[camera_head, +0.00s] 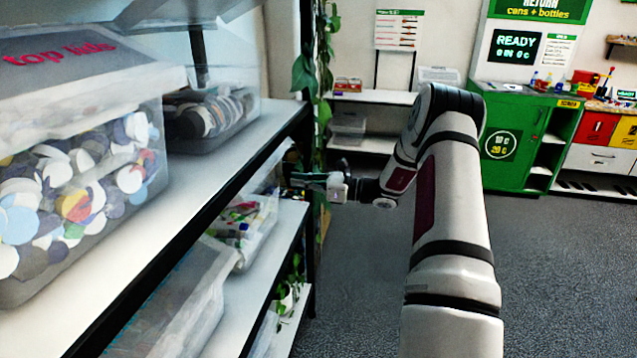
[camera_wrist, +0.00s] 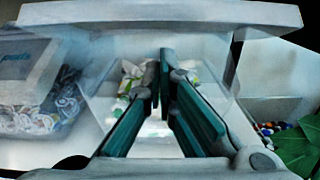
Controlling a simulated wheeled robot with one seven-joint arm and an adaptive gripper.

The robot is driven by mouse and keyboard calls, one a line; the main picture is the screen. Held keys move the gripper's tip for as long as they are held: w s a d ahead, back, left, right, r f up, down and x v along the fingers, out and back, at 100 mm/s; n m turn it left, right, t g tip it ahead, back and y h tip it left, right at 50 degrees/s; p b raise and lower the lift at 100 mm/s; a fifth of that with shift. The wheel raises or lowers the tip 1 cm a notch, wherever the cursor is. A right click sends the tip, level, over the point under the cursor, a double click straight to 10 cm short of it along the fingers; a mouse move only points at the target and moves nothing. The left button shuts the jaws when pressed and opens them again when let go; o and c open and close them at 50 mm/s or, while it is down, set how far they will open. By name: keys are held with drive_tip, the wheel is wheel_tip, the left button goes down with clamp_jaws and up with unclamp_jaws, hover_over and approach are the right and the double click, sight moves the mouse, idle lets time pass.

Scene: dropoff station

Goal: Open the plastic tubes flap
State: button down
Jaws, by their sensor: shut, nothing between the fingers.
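My gripper (camera_head: 304,181) reaches in at the edge of the middle shelf in the head view. In the wrist view its teal fingers (camera_wrist: 164,62) are shut and empty, pointing at a clear bin (camera_wrist: 205,75). Pale and green contents show through the bin behind the fingers; I cannot tell for certain that they are plastic tubes. A pale flap or lid (camera_wrist: 160,14) spans the top of the wrist view, above the fingertips. Its exact angle is unclear, and I see no contact with it. In the head view a clear bin (camera_head: 262,222) with colourful contents sits below my gripper.
A labelled bin (camera_wrist: 28,65) stands left and a bin of coloured pieces (camera_wrist: 272,128) right, beside green leaves (camera_wrist: 298,148). Open floor (camera_head: 560,270) lies right.

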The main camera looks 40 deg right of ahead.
drive_tip(key=shift+w+a+r+p, duration=0.25)
drive_tip(key=shift+w+a+r, duration=0.3)
drive_tip(key=shift+r, duration=0.2)
drive_tip(key=shift+w+a+r+p, duration=0.25)
drive_tip(key=shift+w+a+r, duration=0.15)
drive_tip(key=shift+w+r, duration=0.25)
drive_tip(key=shift+r, duration=0.1)
drive_tip(key=r, duration=0.1)
drive_tip(key=r+g, duration=0.1)
drive_tip(key=r+h, duration=0.1)
drive_tip(key=shift+w+a, duration=0.2)
drive_tip(key=shift+w, duration=0.05)
